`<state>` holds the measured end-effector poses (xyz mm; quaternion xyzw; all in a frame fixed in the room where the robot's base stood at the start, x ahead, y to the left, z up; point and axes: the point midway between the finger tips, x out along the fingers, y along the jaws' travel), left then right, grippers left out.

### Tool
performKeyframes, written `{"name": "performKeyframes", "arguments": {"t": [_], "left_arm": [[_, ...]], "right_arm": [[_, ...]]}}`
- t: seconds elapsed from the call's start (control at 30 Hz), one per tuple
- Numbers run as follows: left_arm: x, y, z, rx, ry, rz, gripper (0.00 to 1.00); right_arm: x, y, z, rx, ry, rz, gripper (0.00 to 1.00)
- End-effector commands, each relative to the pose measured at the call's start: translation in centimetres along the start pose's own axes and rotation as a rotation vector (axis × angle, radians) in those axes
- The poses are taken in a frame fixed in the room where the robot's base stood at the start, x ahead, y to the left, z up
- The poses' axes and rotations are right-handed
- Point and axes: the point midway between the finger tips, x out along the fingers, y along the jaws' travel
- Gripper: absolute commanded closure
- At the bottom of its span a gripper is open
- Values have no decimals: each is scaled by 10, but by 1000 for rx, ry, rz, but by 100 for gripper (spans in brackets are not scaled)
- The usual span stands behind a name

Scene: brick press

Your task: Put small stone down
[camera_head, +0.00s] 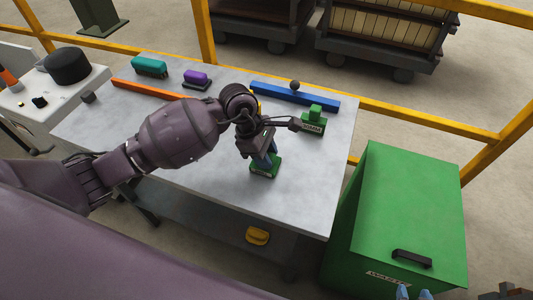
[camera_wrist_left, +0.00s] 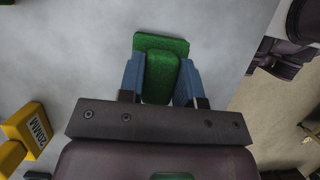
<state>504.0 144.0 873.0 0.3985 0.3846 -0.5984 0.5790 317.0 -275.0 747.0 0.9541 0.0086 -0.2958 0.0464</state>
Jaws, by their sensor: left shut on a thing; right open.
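My left gripper (camera_head: 264,150) points down over the front right of the grey table (camera_head: 310,190), its blue fingers shut on the raised middle of a green block (camera_head: 264,171). In the left wrist view the left gripper (camera_wrist_left: 160,85) has one finger on each side of the green block (camera_wrist_left: 162,75), whose wider flat base shows behind. The block is upright, at or very near the tabletop; I cannot tell whether it touches. No thing is clearly marked as the small stone. My right gripper (camera_head: 414,293) is open at the bottom edge, only its blue fingertips showing.
A yellow block (camera_wrist_left: 25,125) is labelled 20MM. A green waste bin (camera_head: 400,210) stands right.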

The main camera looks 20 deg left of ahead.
Motion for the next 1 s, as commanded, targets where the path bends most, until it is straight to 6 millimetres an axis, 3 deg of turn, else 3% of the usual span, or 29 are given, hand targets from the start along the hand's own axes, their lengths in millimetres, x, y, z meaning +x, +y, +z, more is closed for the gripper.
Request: {"name": "performKeyframes", "arguments": {"t": [0.1, 0.13, 0.27, 0.67, 1.0], "left_arm": [[3, 0, -1, 0, 0, 0, 94], [2, 0, -1, 0, 1, -1, 64], [2, 0, -1, 0, 0, -1, 44], [-5, 0, 0, 1, 1, 2, 43], [-64, 1, 0, 3, 3, 4, 43]], "right_arm": [[0, 0, 4, -1, -5, 0, 55], [0, 0, 3, -1, -4, 0, 55], [0, 0, 2, -1, -3, 0, 55], [-1, 0, -1, -1, 2, 0, 55], [-2, 1, -4, -1, 6, 1, 55]]}}
